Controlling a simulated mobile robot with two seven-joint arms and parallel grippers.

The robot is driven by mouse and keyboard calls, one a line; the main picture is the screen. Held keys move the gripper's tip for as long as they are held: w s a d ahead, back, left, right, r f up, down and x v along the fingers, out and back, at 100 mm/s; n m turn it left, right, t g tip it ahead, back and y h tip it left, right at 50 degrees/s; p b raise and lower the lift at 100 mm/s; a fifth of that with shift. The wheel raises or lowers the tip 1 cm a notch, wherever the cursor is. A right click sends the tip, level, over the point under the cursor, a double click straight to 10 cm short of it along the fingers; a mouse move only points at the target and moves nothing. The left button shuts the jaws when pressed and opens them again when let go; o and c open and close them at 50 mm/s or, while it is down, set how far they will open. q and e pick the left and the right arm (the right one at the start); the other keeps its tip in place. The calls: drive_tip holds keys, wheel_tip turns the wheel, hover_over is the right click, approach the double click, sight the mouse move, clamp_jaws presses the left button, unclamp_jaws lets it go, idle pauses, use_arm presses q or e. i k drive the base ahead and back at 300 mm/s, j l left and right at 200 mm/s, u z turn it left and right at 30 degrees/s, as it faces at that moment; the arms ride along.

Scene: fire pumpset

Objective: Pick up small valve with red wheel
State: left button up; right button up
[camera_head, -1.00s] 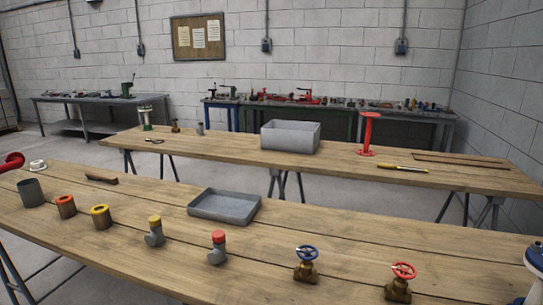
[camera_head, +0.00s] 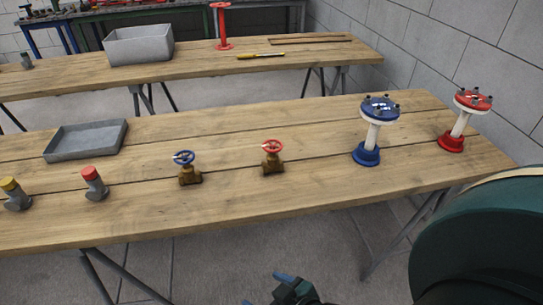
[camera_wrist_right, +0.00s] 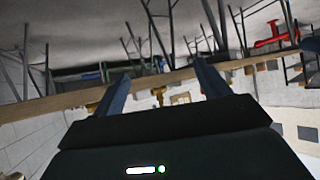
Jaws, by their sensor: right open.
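The small valve with the red wheel (camera_head: 272,158) stands upright on the near wooden table, its body brass-coloured. A similar valve with a blue wheel (camera_head: 187,168) stands to its left. My right gripper (camera_head: 265,291) is at the bottom edge of the head view, in front of the table and well apart from the valve. In the right wrist view the fingers of my right gripper (camera_wrist_right: 160,75) are spread with nothing held between them. Small brass-coloured shapes show near the fingers there, but I cannot tell which is which. My left gripper is not in view.
On the near table (camera_head: 225,215) are a grey tray (camera_head: 85,141), a red-capped fitting (camera_head: 94,184), a yellow-capped fitting (camera_head: 14,195), a blue flanged piece (camera_head: 367,154) and a red flanged piece (camera_head: 452,142). The tabletop in front of the red-wheeled valve is clear.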

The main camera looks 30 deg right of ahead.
sight(273, 165)
drive_tip(key=z, duration=1.2)
